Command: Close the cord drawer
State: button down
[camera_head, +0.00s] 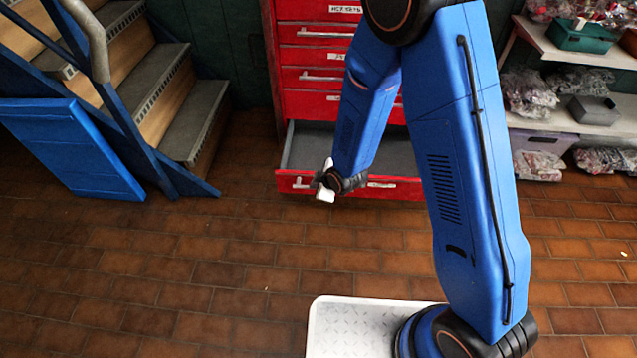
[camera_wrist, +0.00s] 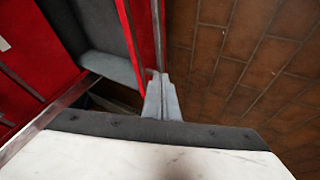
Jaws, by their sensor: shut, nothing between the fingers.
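The bottom drawer (camera_head: 408,189) of the red cabinet is pulled out, its grey inside empty where it shows. I take it for the cord drawer, but its label is too small to read. My gripper (camera_head: 325,191) is at the left part of the drawer's front panel, and my forearm hides part of the drawer. In the wrist view the fingers (camera_wrist: 162,98) are shut together and empty. They lie close to the red front panel (camera_wrist: 143,40) and its pale handle (camera_wrist: 157,28). I cannot tell whether they touch it.
The red cabinet (camera_head: 305,57) has several shut drawers above. Wooden stairs (camera_head: 190,110) with a blue panel (camera_head: 72,148) stand at the left. Shelves (camera_head: 580,55) with bagged goods stand at the right. The brown tiled floor (camera_head: 190,270) in front of the drawer is clear.

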aim_at(307, 187)
jog(key=x, duration=0.5)
jog(key=shift+w+a+f, duration=0.1)
jog(key=shift+w+f, duration=0.05)
jog(key=shift+f, duration=0.15)
jog(key=w, duration=0.2)
jog(key=shift+w+r, duration=0.15)
jog(key=shift+w, duration=0.75)
jog(key=shift+w, duration=0.1)
